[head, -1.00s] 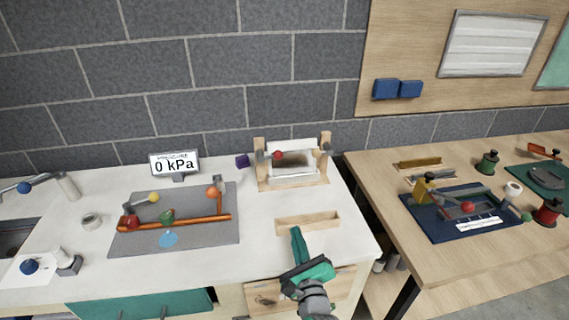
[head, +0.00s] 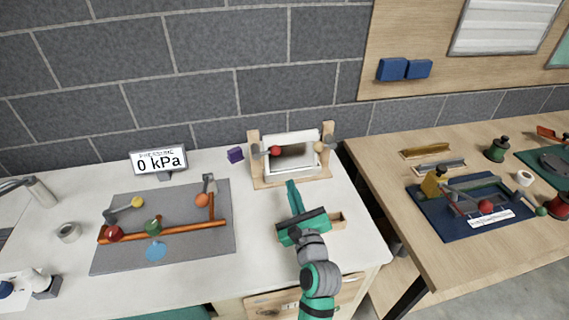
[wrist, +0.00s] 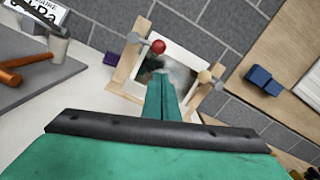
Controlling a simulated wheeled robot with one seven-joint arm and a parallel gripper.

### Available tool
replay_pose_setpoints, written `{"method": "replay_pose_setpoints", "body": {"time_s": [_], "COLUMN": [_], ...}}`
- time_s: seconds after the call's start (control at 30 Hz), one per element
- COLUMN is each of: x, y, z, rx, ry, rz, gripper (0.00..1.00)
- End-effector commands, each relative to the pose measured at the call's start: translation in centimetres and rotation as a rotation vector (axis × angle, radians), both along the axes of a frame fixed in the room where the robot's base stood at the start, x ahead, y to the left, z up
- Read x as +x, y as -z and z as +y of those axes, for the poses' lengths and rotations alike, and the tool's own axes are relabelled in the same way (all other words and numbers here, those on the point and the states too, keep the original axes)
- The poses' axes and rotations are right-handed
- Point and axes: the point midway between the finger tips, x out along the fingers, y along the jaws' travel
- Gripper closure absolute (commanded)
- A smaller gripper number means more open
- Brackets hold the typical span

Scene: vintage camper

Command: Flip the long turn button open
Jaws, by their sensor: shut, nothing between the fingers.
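A wooden stand (head: 255,165) at the back of the white counter holds a white-framed panel (head: 291,138). A grey turn button with a red knob (head: 276,151) reaches from the left post over the panel's edge; it looks the longer of two. A shorter one with a beige knob (head: 318,147) sits at the right post. Both knobs, red (wrist: 158,46) and beige (wrist: 205,77), show in the wrist view. My gripper (head: 291,184) is shut and empty, in front of the stand and below the red knob. Its fingertips (wrist: 161,76) overlap the panel in the wrist view; contact is unclear.
A wooden tray (head: 338,219) lies partly hidden behind my gripper. A grey board (head: 190,238) with orange pipes and valves is at left, below a 0 kPa display (head: 158,160). A purple block (head: 235,154) stands left of the stand. A wooden table (head: 400,195) is at right.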

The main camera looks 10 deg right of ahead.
Motion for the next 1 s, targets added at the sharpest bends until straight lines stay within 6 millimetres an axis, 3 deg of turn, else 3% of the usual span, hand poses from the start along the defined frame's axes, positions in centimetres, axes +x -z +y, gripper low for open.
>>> {"method": "replay_pose_setpoints", "body": {"time_s": [0.27,0.7,1.0], "x": [1.7,8.4,10.0], "y": [-0.1,-0.5,-0.5], "z": [0.8,0.0,0.1], "rx": [-0.001,0.0,-0.001], "ry": [-0.012,0.002,0.001], "rz": [-0.001,-0.001,0.0], "gripper": [1.0,1.0,1.0]}}
